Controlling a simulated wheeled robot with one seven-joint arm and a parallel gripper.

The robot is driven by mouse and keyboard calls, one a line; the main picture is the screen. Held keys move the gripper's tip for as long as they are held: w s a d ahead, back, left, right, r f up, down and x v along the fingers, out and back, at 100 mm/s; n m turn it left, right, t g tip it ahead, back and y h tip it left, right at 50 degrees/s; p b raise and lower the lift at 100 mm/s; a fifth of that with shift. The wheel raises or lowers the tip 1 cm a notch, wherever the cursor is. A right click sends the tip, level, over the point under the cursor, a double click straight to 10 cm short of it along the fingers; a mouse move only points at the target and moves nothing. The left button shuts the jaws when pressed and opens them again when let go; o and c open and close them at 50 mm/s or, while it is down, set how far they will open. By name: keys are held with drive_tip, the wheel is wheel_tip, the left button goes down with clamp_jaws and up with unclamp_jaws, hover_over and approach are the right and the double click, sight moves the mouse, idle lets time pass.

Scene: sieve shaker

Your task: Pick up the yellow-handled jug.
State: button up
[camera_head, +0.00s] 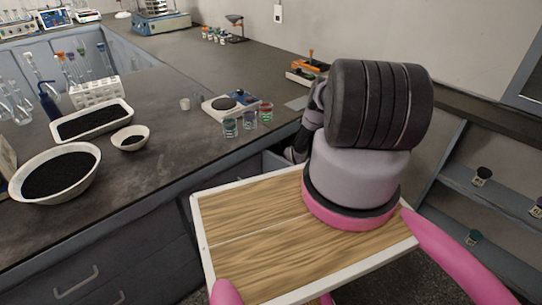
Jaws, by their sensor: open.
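I see no yellow-handled jug in the head view. My own arm, with a large dark ribbed joint and a grey and pink base, fills the right of the middle and hides part of the bench and the wall behind it. My gripper's fingers do not show; the arm's far end is behind its own links.
The dark bench (165,130) holds a large bowl (57,170) and a tray (94,120) of black grains, a small bowl (131,138), a tube rack (97,92), a balance (232,105) and several small jars (248,119). An orange-topped device (305,69) stands near the wall.

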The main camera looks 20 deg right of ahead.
drive_tip(key=shift+x, duration=1.15)
clamp_jaws()
drive_tip(key=shift+s, duration=0.1)
idle(0.5)
